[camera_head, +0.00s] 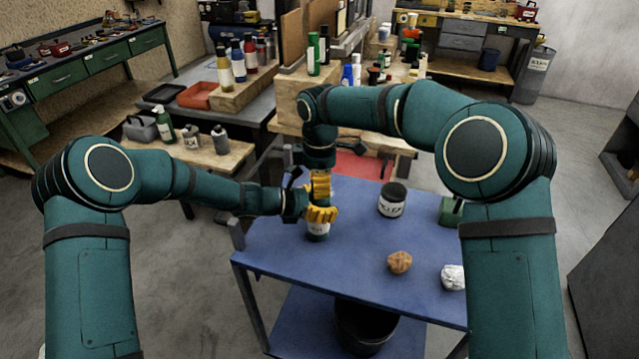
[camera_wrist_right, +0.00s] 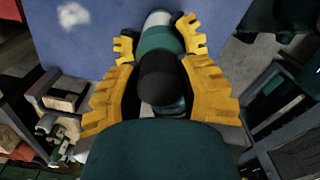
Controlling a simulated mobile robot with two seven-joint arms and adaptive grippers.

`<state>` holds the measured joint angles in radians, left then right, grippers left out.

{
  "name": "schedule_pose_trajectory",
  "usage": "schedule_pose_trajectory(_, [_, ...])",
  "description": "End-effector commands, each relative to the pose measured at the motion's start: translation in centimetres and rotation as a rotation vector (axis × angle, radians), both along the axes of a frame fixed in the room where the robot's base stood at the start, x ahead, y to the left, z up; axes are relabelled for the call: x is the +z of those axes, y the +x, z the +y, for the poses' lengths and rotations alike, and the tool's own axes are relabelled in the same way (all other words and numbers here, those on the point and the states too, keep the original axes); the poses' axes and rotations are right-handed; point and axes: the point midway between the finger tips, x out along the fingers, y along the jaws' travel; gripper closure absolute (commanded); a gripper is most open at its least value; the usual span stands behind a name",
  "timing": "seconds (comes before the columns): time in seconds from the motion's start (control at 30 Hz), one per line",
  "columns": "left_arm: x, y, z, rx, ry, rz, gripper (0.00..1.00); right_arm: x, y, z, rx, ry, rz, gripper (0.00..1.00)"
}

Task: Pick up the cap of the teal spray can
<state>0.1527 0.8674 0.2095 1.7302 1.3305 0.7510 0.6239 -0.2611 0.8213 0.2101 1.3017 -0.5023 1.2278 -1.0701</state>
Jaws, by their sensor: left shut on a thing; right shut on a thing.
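The teal spray can (camera_head: 317,231) stands on the blue table top, its lower part with a pale label showing. My left gripper (camera_head: 319,214) comes in from the left and is shut around the can's body. My right gripper (camera_head: 320,187) points down from above, directly over the left one, and is shut on the dark cap. In the right wrist view the dark cap (camera_wrist_right: 160,78) lies between the yellow fingers of my right gripper (camera_wrist_right: 160,90). The teal can body (camera_wrist_right: 157,38) shows beyond it, with the left gripper's fingers on both sides. Whether cap and can touch cannot be told.
On the blue table (camera_head: 265,248) stand a dark labelled tin (camera_head: 392,200), a brown crumpled lump (camera_head: 399,262), a white crumpled lump (camera_head: 453,277) and a green object (camera_head: 451,211). A black bin (camera_head: 362,325) is underneath.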

Motion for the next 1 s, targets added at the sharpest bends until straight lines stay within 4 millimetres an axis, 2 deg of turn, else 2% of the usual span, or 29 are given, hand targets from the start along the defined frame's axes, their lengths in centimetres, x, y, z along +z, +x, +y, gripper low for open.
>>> schedule_pose_trajectory(0.17, [0.0,0.0,0.0,0.000,0.000,0.000,0.90,1.0,0.1,0.0,0.000,0.001,-0.003,0.73])
schedule_pose_trajectory(0.5, [0.0,0.0,0.0,0.000,0.000,0.000,0.90,7.2,0.0,0.1,0.000,0.000,-0.003,0.73])
schedule_pose_trajectory(0.63, [0.0,0.0,0.0,0.000,0.000,0.000,0.90,9.0,0.1,0.0,-0.001,0.000,-0.003,0.73])
schedule_pose_trajectory(0.8, [0.0,0.0,0.0,0.000,0.000,0.000,0.90,10.0,0.0,0.0,0.000,0.000,-0.001,0.73])
schedule_pose_trajectory(1.0, [0.0,0.0,0.0,0.000,0.000,0.000,0.90,10.1,0.0,0.0,0.000,-0.001,0.000,0.73])
